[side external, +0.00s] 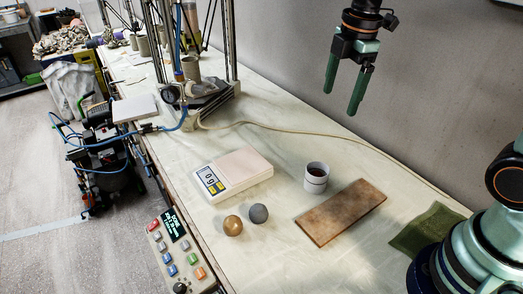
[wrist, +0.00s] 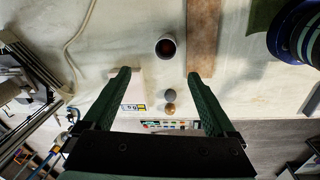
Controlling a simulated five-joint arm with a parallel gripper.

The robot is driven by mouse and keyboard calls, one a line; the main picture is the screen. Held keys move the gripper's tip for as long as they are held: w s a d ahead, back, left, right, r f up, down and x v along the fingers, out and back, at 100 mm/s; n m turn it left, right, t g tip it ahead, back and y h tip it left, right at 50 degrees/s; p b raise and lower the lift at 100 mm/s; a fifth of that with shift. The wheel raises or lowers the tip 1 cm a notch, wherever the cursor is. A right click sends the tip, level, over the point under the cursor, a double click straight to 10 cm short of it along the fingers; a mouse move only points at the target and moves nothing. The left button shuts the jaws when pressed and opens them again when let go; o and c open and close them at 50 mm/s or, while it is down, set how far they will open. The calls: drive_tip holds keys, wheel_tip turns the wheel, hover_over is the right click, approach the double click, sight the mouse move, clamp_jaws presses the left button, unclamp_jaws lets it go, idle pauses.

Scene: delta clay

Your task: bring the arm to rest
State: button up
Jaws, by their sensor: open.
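My gripper (side external: 345,93) hangs in the air above the back of the table, with its two green fingers apart and nothing between them. The wrist view also shows the open gripper (wrist: 160,75) from behind, looking down on the table from a height. My gripper touches nothing.
On the table (side external: 290,135) are a scale (side external: 245,168), a cup (side external: 316,178), a brown board (side external: 341,211), a gold ball (side external: 233,225), a grey ball (side external: 259,213) and a green cloth (side external: 425,232). A button panel (side external: 176,250) sits at the front edge. A wall stands behind.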

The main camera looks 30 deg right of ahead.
drive_tip(key=s+m+t, duration=0.4)
drive_tip(key=s+m, duration=0.3)
drive_tip(key=m, duration=0.9)
drive_tip(key=shift+s+d+r, duration=0.3)
drive_tip(key=shift+d+r, duration=0.05)
